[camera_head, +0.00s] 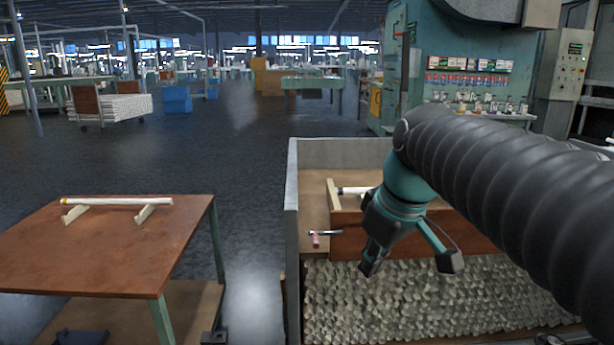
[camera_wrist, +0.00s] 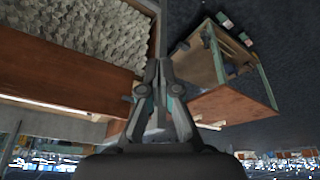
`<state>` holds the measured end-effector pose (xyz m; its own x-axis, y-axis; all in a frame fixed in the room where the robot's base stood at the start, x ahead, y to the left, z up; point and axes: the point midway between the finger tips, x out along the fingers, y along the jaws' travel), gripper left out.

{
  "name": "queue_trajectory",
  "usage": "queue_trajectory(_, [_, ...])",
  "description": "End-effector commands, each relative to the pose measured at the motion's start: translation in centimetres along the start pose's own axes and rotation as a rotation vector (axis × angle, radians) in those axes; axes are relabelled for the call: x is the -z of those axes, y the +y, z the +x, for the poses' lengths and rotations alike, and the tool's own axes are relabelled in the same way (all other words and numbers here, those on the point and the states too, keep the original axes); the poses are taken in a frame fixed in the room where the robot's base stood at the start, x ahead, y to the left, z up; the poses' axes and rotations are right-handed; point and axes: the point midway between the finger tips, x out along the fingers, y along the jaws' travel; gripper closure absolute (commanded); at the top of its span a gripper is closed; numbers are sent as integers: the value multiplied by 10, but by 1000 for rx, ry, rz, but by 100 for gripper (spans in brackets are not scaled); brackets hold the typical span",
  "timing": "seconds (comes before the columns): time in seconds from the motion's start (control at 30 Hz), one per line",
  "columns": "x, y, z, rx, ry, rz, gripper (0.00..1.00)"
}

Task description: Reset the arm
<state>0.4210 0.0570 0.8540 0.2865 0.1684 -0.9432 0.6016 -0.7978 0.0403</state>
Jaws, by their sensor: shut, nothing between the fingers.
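My gripper (camera_head: 410,262) hangs from my arm above the grey-walled bin (camera_head: 291,215), over its front part. It holds nothing. In the wrist view my gripper's fingers come together at their tips (camera_wrist: 158,68), with nothing between them. A white glass tube (camera_head: 120,201) with a yellowish end rests on two pale supports on the brown table at left, apart from my gripper. Another white tube (camera_head: 352,190) lies in the back part of the bin, partly hidden behind my gripper.
The brown table (camera_head: 95,250) stands at left, with a floor gap between it and the bin. Lumpy pale material (camera_head: 400,305) fills the bin's front. A small hammer-like tool (camera_head: 318,238) lies by the brown divider. A teal machine (camera_head: 470,60) stands behind.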

Motion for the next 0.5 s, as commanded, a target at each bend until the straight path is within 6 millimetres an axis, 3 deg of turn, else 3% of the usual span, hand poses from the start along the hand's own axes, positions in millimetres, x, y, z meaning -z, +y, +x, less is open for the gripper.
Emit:
queue_trajectory(0.03, [-20, -4, 4, -27, 8, 62, 100])
queue_trajectory(0.3, [-114, -22, 43, -158, 74, 401, 100])
queue_trajectory(0.5, [-158, -32, 70, -211, 123, 561, 100])
